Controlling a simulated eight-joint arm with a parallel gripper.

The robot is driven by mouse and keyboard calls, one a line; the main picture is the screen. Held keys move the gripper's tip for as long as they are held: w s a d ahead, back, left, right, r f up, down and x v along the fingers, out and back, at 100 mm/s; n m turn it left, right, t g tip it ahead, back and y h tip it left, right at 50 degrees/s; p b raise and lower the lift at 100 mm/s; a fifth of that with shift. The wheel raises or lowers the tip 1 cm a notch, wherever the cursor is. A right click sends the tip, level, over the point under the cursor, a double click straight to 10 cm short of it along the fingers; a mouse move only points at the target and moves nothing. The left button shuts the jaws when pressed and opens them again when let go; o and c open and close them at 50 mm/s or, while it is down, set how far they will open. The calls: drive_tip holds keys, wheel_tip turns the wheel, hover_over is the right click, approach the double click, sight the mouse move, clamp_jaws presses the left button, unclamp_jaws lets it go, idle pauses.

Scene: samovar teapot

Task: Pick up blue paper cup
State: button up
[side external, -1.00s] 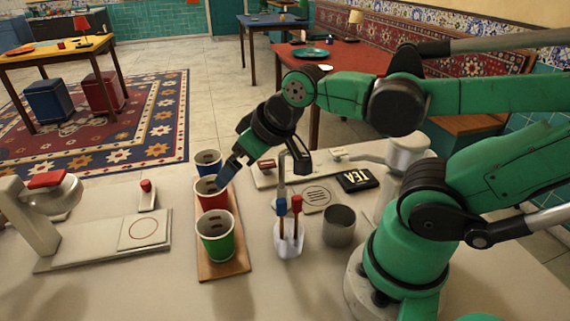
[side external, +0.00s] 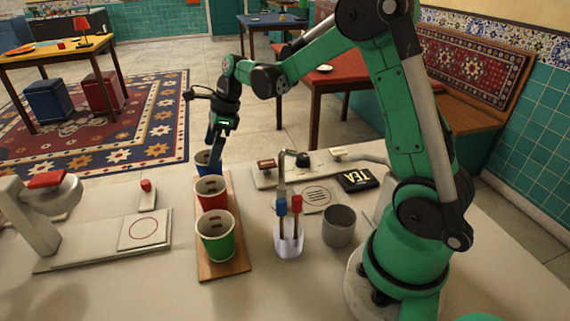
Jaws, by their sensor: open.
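The blue paper cup (side external: 203,168) stands at the far end of a wooden board (side external: 222,268). It is the back one in a row with a red cup (side external: 211,195) and a green cup (side external: 215,239). My gripper (side external: 214,148) points down at the blue cup, with its dark fingers overlapping the cup's right side in this view. It is open. The fingers hide part of the cup's rim. I cannot tell whether they are around the cup or in front of it.
A clear holder (side external: 288,244) with blue- and red-tipped handles and a grey metal cup (side external: 339,226) stand right of the board. A black TEA box (side external: 355,179) lies behind them. A pale machine (side external: 40,225) stands at left. The front counter is clear.

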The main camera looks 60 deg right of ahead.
sight(206, 167)
drive_tip(key=shift+x, duration=2.85)
drive_tip(key=c, duration=0.8)
